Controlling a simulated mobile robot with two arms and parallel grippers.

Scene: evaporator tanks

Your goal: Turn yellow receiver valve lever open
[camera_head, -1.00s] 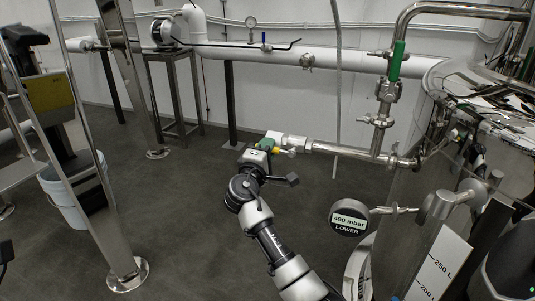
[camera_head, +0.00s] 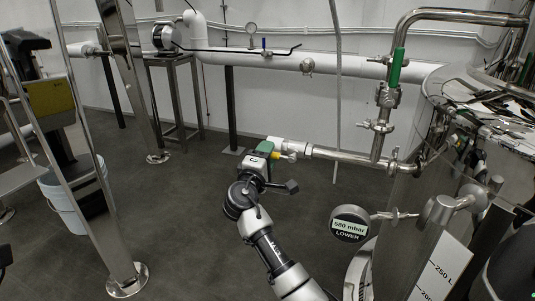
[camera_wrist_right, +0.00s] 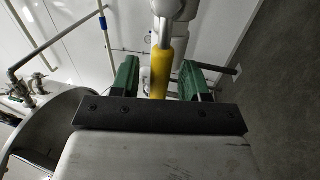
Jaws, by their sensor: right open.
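The yellow receiver valve lever (camera_head: 287,156) shows as a small yellow piece at the end of the horizontal steel pipe, beside my right gripper. My right gripper (camera_head: 274,149) has green fingers and sits at the valve. In the right wrist view the lever (camera_wrist_right: 160,72) stands upright between the two green fingers of the gripper (camera_wrist_right: 160,84). The fingers are apart, with a gap on each side of the lever. The valve body (camera_wrist_right: 168,8) is at the top of that view. My left gripper is not in view.
A gauge reading 580 mbar LOWER (camera_head: 350,224) hangs in front of the steel tank (camera_head: 398,215) at right. A green-handled valve (camera_head: 396,68) stands on the pipe above. A white bucket (camera_head: 72,200) is at left. The dark floor is clear in the middle.

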